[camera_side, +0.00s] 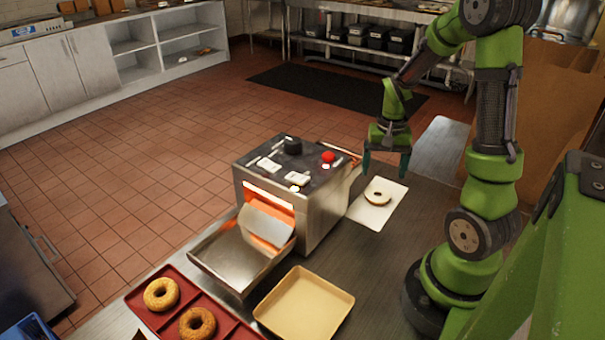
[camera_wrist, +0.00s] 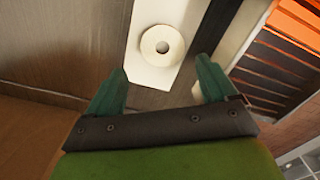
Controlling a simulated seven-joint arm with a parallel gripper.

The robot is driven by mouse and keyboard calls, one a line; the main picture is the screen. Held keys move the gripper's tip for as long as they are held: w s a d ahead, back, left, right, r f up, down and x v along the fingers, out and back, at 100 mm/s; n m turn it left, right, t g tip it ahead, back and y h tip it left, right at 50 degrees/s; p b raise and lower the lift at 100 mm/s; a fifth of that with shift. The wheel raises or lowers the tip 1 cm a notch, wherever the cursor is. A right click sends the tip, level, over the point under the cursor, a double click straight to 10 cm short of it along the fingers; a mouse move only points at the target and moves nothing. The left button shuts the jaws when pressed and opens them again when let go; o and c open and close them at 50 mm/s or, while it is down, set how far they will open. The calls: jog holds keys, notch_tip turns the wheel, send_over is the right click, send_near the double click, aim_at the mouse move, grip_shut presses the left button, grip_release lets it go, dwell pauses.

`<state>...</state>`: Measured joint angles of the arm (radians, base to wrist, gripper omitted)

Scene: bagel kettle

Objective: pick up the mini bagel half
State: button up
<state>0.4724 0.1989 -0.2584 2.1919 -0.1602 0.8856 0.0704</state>
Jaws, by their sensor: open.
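The mini bagel half (camera_side: 378,197) lies flat on a white board (camera_side: 369,216) on the metal table, to the right of the toaster. In the wrist view the bagel half (camera_wrist: 162,46) is a pale ring with a dark hole, lying on the white board (camera_wrist: 150,78). My gripper (camera_side: 386,165) is above the bagel half and apart from it. In the wrist view my gripper (camera_wrist: 160,88) shows two teal fingers spread wide with nothing between them. The bagel half appears beyond the fingertips, roughly centred between them.
A metal toaster (camera_side: 315,213) with a glowing opening and a front tray (camera_side: 215,262) stands left of the board. A red tray (camera_side: 215,320) holds two bagels, beside an empty tan tray (camera_side: 304,304). In the wrist view the toaster's glowing slatted side (camera_wrist: 272,68) is close on the right.

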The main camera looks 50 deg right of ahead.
aim_at(378, 189)
jog(key=f, duration=0.7)
jog(key=shift+w+f, duration=0.2)
jog(key=shift+f, duration=0.15)
jog(key=c, duration=0.8)
jog(key=shift+r, duration=0.1)
notch_tip(378, 189, up, 18)
jog(key=shift+a, duration=0.1)
